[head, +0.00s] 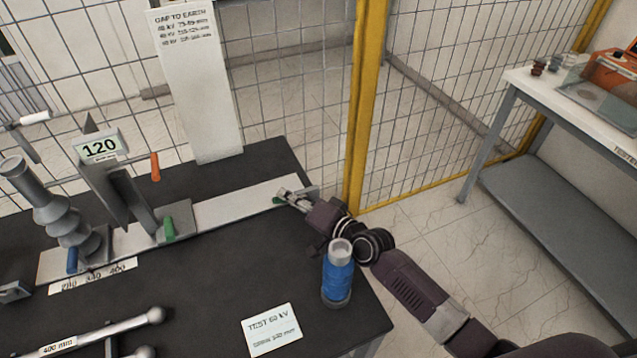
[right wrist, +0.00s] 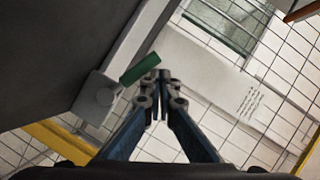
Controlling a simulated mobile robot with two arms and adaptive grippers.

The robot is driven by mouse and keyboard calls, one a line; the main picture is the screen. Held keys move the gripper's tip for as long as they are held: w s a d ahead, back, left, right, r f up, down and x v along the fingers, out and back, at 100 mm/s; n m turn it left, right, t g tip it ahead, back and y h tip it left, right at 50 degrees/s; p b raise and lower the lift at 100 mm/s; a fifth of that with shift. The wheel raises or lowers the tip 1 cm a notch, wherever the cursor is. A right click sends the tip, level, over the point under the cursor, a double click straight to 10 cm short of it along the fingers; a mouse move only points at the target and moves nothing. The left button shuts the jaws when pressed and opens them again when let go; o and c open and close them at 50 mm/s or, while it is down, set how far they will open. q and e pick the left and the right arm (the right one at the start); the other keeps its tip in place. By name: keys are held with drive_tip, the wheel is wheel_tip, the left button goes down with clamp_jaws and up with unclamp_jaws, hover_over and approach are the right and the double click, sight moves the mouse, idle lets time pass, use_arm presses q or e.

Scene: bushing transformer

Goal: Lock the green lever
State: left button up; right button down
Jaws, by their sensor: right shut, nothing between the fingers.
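My right gripper (head: 285,194) is at the right end of the pale rail on the dark table. It is shut and empty. A green lever (head: 278,200) shows right beside its fingertips, partly hidden by them. In the right wrist view a green lever (right wrist: 140,69) stands at a slant from a grey block (right wrist: 98,97). The shut fingertips (right wrist: 160,76) are just to its right; I cannot tell whether they touch it. Another green lever (head: 169,229) is on the carriage (head: 178,217) further left along the rail. My left gripper is not in view.
A blue bottle-like object (head: 338,278) stands close to my right wrist. An orange lever (head: 155,167), a blue lever (head: 72,260) and a ribbed insulator (head: 68,215) are to the left. A yellow fence post (head: 362,100) rises behind the table.

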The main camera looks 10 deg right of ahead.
drive_tip(key=shift+f, duration=0.1)
wheel_tip(320, 180, up, 10)
idle(0.7)
idle(0.4)
